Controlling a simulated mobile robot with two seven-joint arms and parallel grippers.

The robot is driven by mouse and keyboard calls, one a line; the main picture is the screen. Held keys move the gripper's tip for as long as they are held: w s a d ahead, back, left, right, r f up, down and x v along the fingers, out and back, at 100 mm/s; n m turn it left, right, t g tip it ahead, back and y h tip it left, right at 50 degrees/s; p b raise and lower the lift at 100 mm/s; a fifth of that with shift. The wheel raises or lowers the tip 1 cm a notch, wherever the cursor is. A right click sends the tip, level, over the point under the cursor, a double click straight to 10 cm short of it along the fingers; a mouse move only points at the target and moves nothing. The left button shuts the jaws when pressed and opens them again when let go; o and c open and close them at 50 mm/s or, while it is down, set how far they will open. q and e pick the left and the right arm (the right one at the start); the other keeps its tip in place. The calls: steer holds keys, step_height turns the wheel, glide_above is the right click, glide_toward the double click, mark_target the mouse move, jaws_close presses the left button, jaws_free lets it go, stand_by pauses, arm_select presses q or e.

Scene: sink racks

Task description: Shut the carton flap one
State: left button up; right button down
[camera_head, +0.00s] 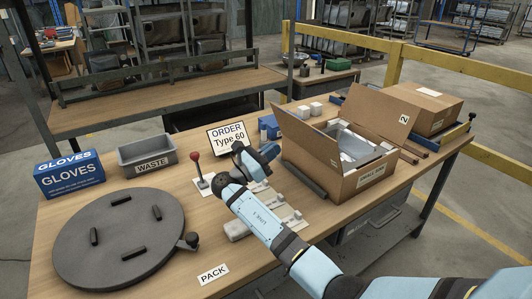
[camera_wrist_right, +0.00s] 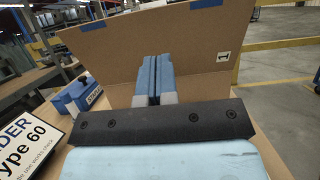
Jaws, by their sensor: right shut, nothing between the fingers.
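The open carton (camera_head: 345,181) stands on the table at right of centre. Its left flap (camera_head: 305,137) stands up and leans outward. Its far right flap (camera_head: 375,113), marked 2, also stands up. My right gripper (camera_head: 270,152) is just left of the carton, beside the left flap. In the right wrist view its blue fingers (camera_wrist_right: 155,75) are together and empty, pointing at a broad brown cardboard panel (camera_wrist_right: 120,45) of the carton. I cannot tell whether they touch it. My left gripper is out of view.
A second, closed carton (camera_head: 425,105) sits behind on the right. A round turntable (camera_head: 118,235) fills the front left.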

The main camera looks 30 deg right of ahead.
mark_target(303, 126)
steer(key=x, duration=0.9)
steer(key=shift+w+d, duration=0.1)
steer(key=shift+d, duration=0.15)
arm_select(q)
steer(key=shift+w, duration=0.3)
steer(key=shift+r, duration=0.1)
